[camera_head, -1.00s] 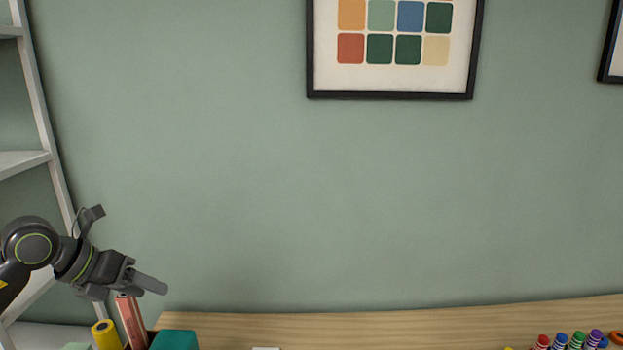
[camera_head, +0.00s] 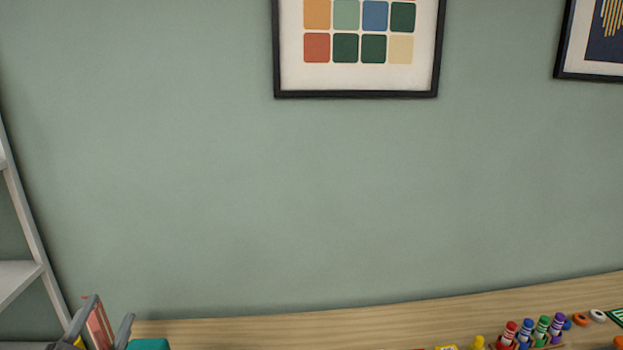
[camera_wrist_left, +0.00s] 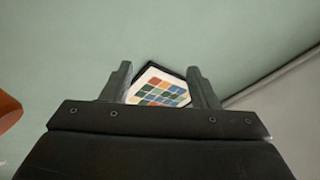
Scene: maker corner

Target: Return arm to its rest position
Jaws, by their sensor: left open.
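My left gripper (camera_head: 106,324) shows at the bottom left of the head view, with only its two fingers and a little of its body in frame. The fingers stand apart and point up. A salmon-coloured block-like thing (camera_head: 97,322) shows between and behind them; I cannot tell its distance from them. In the left wrist view my left gripper (camera_wrist_left: 160,88) is open, with nothing between its fingers but the distant framed picture (camera_wrist_left: 160,87) on the wall. The rest of my left arm is out of the head view. My right gripper is not in view.
A wooden tabletop (camera_head: 250,332) runs along the bottom. A teal thing (camera_head: 149,344) stands near its left end, and several coloured markers (camera_head: 526,332) at its right. A white shelf frame (camera_head: 22,215) stands at the left.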

